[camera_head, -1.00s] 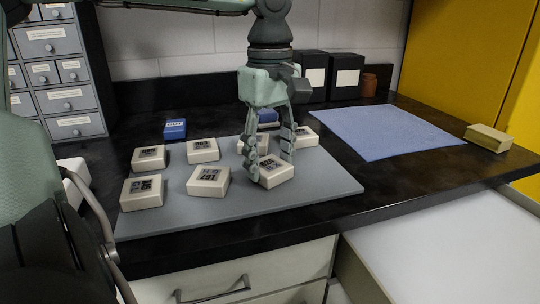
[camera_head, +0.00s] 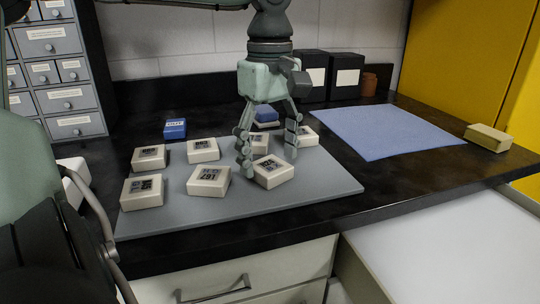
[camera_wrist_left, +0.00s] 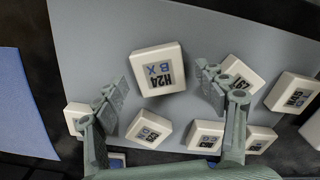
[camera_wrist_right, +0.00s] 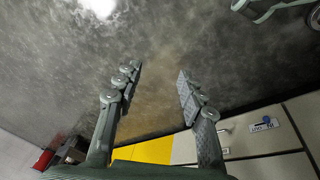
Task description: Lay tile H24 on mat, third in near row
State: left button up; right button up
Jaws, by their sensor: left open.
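Tile H24, white with a printed black and blue label, lies on the grey mat (camera_head: 240,208), third from the left in the near row.
Two near-row tiles (camera_head: 143,191) (camera_head: 208,180) lie left of H24. Several far-row tiles (camera_head: 203,151) lie behind. A blue block (camera_head: 175,128) stands behind the mat. A blue sheet (camera_head: 390,132) and a yellowish block (camera_head: 488,138) are at right.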

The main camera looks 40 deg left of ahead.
aim_at(270, 165)
pick_arm(q)
notch_tip(270, 165, up, 11)
jog(key=shift+r, duration=0.2)
dwell(0.6)
